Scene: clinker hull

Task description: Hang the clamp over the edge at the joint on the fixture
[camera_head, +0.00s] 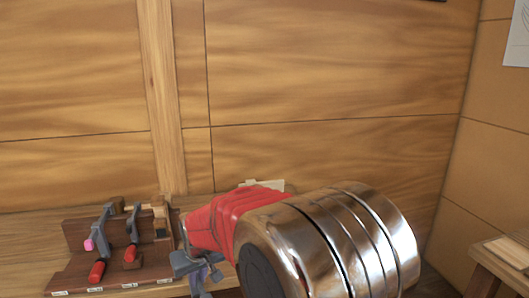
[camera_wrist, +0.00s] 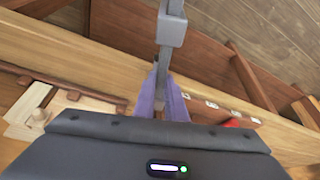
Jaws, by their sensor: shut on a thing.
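My gripper (camera_wrist: 163,88) is shut on a grey metal clamp (camera_wrist: 171,32). In the wrist view the clamp's bar runs up from between the purple-grey fingers to the top edge, with a square grey block on it. In the head view my gripper (camera_head: 203,275) is low in the picture, just right of the tool rack, and partly hidden by my red and chrome arm. A pale wooden piece (camera_head: 265,185), possibly part of the fixture, shows behind my arm. Pale wooden blocks (camera_wrist: 28,108) show at left in the wrist view. I cannot make out the joint.
A dark wooden rack (camera_head: 75,280) with grey clamps (camera_head: 103,232), red handles and white labels stands on the bench at left. A wooden table (camera_head: 508,250) stands at right.

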